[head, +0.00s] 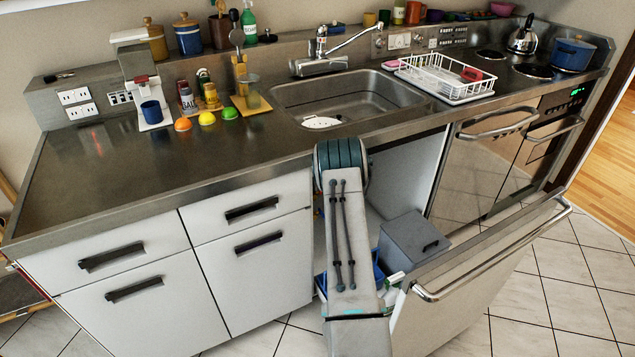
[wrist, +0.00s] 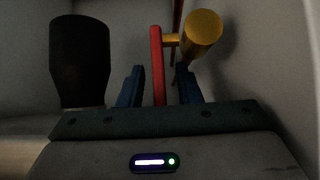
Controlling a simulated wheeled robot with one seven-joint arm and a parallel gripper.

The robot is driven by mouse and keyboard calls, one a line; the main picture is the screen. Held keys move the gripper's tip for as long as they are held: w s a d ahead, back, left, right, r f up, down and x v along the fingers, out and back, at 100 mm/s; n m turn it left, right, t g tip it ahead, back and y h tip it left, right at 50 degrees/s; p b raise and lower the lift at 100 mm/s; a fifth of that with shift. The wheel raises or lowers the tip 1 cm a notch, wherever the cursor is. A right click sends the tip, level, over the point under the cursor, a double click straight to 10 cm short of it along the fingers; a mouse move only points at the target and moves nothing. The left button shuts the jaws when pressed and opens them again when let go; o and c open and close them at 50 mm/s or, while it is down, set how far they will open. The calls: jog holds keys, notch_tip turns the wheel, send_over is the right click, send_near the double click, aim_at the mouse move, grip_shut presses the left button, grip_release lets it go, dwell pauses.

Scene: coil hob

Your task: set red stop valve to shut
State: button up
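The red stop valve shows only in the wrist view: an upright red lever (wrist: 157,65) joined by a short brass-coloured stem to a yellow-brown cylindrical body (wrist: 203,35) at its right. My gripper (wrist: 161,84) has two blue fingers, spread apart. The red lever stands in the gap between them, nearer the left finger, with a gap showing on both sides. I cannot tell how deep the lever sits between the fingertips. In the head view my arm reaches into the open cupboard below the sink, and the gripper and valve are hidden there.
A dark cylinder (wrist: 80,60) stands left of my gripper; a pale wall is close on the right. In the head view, a grey box (head: 410,243) and a blue container (head: 378,272) lie beside my arm, and an open door (head: 470,275) stands at the right.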

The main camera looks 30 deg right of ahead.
jog(key=shift+s+r, duration=0.1)
jog(key=v, duration=0.2)
jog(key=shift+s+r, duration=0.3)
jog(key=s+b, duration=0.1)
jog(key=s, duration=1.1)
jog(key=shift+a, duration=0.4)
